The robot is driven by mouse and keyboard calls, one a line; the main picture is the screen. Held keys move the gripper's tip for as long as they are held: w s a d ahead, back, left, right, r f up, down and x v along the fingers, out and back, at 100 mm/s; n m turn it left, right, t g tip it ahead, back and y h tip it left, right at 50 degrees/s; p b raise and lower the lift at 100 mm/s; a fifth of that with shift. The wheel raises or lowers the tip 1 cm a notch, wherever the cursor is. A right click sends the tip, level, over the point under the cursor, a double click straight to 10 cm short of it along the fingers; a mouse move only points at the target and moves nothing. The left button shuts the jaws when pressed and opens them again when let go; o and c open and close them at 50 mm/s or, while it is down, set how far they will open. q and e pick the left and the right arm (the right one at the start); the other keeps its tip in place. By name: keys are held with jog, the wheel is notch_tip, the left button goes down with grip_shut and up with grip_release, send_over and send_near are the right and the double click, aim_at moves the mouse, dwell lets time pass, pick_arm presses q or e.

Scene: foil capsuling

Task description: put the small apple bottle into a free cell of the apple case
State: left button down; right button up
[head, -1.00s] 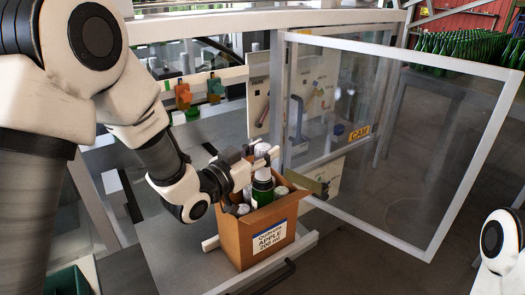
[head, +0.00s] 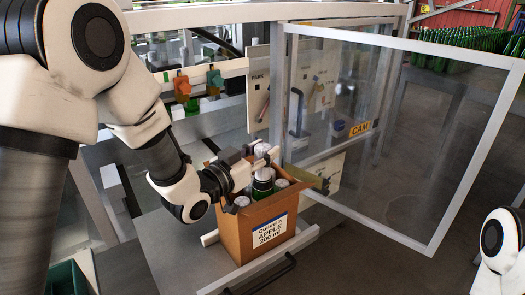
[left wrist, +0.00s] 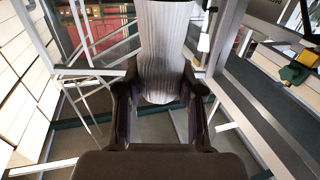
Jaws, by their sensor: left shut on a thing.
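The apple case (head: 235,235) is an open brown carton with a white label reading "APPLE 200 ml", standing on a grey surface. My left gripper (head: 266,160) is over its opening, shut on the small apple bottle (head: 262,184), a dark bottle with a pale foil top. The bottle is upright, its lower part hidden inside the case; I cannot tell if it touches the bottom. In the left wrist view the ribbed silver foil (left wrist: 162,50) sits between the fingers. Other silver-topped bottles (head: 241,202) stand in the case around it. The right gripper is out of view.
A clear framed door (head: 390,130) stands open to the right, close to the case. Orange and green blocks (head: 182,88) hang on a rail at back left. Many green bottles (head: 460,50) stand far right.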

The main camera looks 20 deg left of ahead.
pick_arm(q)
jog(key=shift+f+b, duration=0.35)
jog(key=shift+f, duration=0.1)
jog(key=c, duration=0.7)
grip_release()
jog(key=shift+o, duration=0.2)
jog(key=shift+s, duration=0.1)
jog(key=v, duration=0.7)
jog(key=shift+s+a, duration=0.2)
jog(key=shift+s, duration=0.05)
jog(key=shift+w+d, duration=0.1)
jog(key=shift+d, duration=0.05)
